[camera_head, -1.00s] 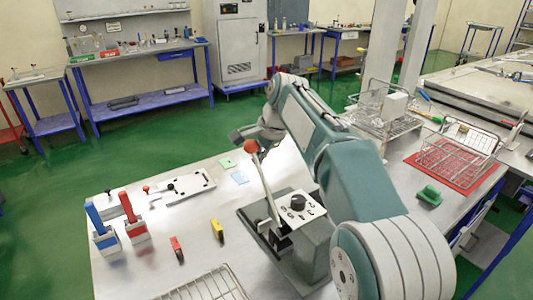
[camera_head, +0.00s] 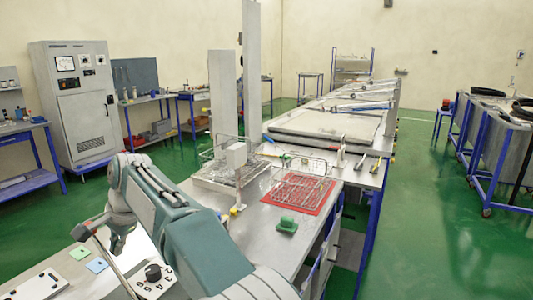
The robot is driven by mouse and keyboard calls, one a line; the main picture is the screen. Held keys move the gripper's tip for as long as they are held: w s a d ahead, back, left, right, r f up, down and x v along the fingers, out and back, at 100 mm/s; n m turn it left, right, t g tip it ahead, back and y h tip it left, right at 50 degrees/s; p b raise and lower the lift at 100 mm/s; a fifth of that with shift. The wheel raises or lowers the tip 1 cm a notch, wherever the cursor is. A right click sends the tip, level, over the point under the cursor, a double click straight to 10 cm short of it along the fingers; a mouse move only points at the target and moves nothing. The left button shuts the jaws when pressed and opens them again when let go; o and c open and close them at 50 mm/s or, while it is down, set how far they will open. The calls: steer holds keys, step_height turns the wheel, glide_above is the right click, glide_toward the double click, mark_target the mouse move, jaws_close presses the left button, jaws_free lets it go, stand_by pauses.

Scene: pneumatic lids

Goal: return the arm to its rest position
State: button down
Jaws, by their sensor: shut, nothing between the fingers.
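My teal and grey arm rises from the bottom edge and is folded, with its elbow at the left of centre. My gripper (camera_head: 117,241) hangs below the elbow, small and partly hidden by my own arm links; it is shut and holds nothing. It is just right of the red-knobbed lever (camera_head: 80,233) in the picture, above the steel workbench. Whether it touches the lever cannot be told. The lever's control box with a black dial (camera_head: 153,273) is partly covered by my arm.
Wire baskets (camera_head: 232,165) and a red tray (camera_head: 296,195) stand on the bench to the right, with a green block (camera_head: 287,225) near its edge. A grey pillar (camera_head: 223,95) rises behind. A grey cabinet (camera_head: 78,105) stands at back left. Green floor is open at right.

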steer(key=s+d+r+t, duration=0.1)
steer(key=d+r, duration=0.1)
steer(key=d, duration=0.8)
steer(key=s+d+r+n+t+h, duration=0.1)
steer(key=s+d+r, duration=0.15)
steer(key=d, duration=0.75)
steer(key=d+r+t, duration=0.1)
steer(key=d+r, duration=0.1)
steer(key=d, duration=0.7)
steer(key=s+d+f+n+t+h, duration=0.1)
steer(key=s+d+f, duration=0.4)
steer(key=s+d, duration=0.4)
steer(key=s+d+f+n+t+h, duration=0.1)
steer(key=s+d+f, duration=0.4)
steer(key=s+d, duration=0.5)
steer(key=shift+d+n+t+h, duration=0.3)
steer(key=shift+n+h, duration=0.2)
steer(key=shift+h, duration=0.2)
